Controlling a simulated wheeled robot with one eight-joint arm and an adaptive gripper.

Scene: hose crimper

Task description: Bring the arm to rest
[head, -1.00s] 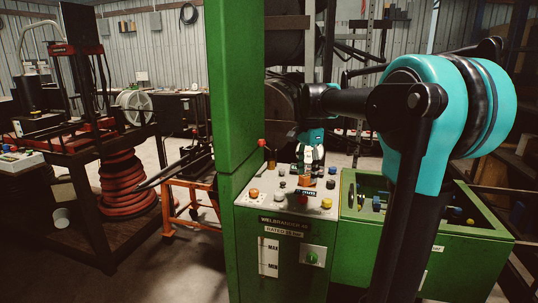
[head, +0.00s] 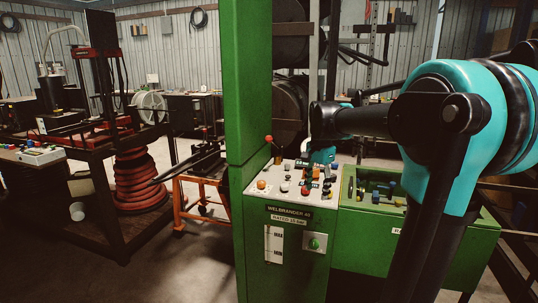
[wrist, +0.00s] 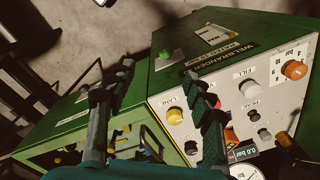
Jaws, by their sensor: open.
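My arm, teal and black, fills the right side of the head view, with its elbow nearest the camera. My gripper (wrist: 160,95) shows in the wrist view with its two dark fingers spread wide apart and nothing between them. In that view it hangs over the green crimper (wrist: 165,60) and its pale control panel (wrist: 215,100), and I cannot tell how far above. The crimper's panel (head: 288,183) stands in the middle there, carrying several coloured knobs and a red-tipped lever (head: 269,140).
A tall green column (head: 248,85) rises beside the panel. A green open bin (head: 420,235) adjoins it on the right, beneath my arm. An orange stand (head: 190,190) and a bench with a red hose coil (head: 140,180) stand left. Floor between them is clear.

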